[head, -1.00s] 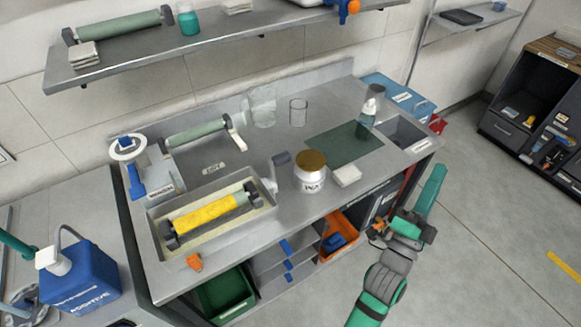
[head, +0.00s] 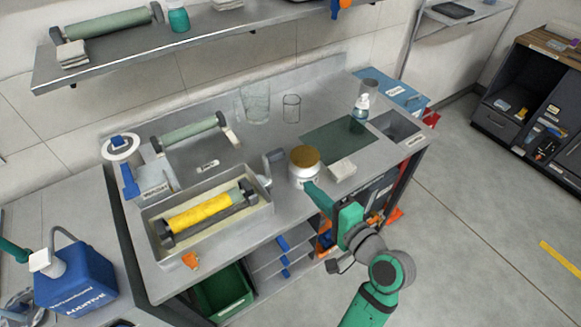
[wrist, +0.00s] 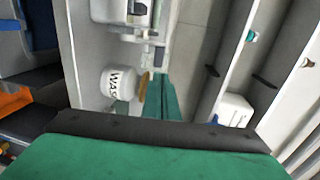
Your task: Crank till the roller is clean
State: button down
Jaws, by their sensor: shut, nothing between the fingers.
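The roller (head: 200,214), mostly yellow with a darker greenish band near its right end, lies in a metal wash tray (head: 160,257) at the bench's front left. A grey crank handle (head: 273,157) stands at the tray's right end. My gripper (head: 308,187) is shut and empty at the bench's front edge, right of the crank. Its green fingers (wrist: 164,98) point forward in the wrist view. A white jar (head: 303,174) with a brown lid stands just behind the fingertips; I cannot tell if they touch. It also shows in the wrist view (wrist: 116,84).
A second, grey-green roller (head: 190,133) rests on stands behind the tray. A white pad (head: 342,169) lies right of the jar, a dark green plate (head: 338,138) behind it. A blue additive can (head: 75,282) stands far left. A shelf (head: 180,42) hangs above.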

aim_at(278, 156)
jog(key=x, duration=1.4)
jog(key=shift+r, duration=0.1)
